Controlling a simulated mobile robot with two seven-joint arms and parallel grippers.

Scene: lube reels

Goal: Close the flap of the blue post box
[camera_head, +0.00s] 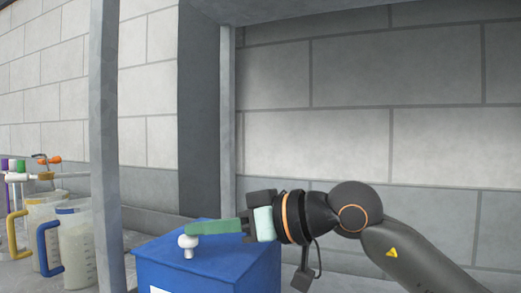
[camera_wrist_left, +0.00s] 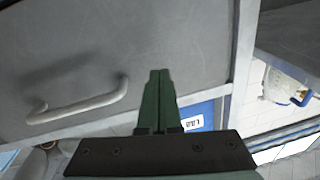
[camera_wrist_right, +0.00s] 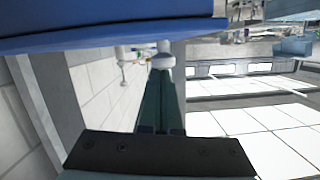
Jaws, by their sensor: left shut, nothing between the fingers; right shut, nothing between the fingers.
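The blue post box (camera_head: 210,270) stands low in the middle of the head view, with a white round knob (camera_head: 188,243) on its blue top. Its blue surface (camera_wrist_right: 100,28) fills the upper left of the right wrist view, with the knob (camera_wrist_right: 163,58) beside it. My right gripper (camera_head: 190,229) is shut, its green fingers reaching left across the box top with their tips at the knob; I cannot tell if they touch. The flap's angle is unclear. My left gripper (camera_wrist_left: 158,72) is shut and empty before a grey panel, outside the head view.
A grey post (camera_head: 105,150) stands left of the box, and a stone wall (camera_head: 370,130) is behind. Jugs with yellow and blue handles (camera_head: 75,240) stand at the far left. The left wrist view shows a grey panel with a bar handle (camera_wrist_left: 80,103) near my left fingers.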

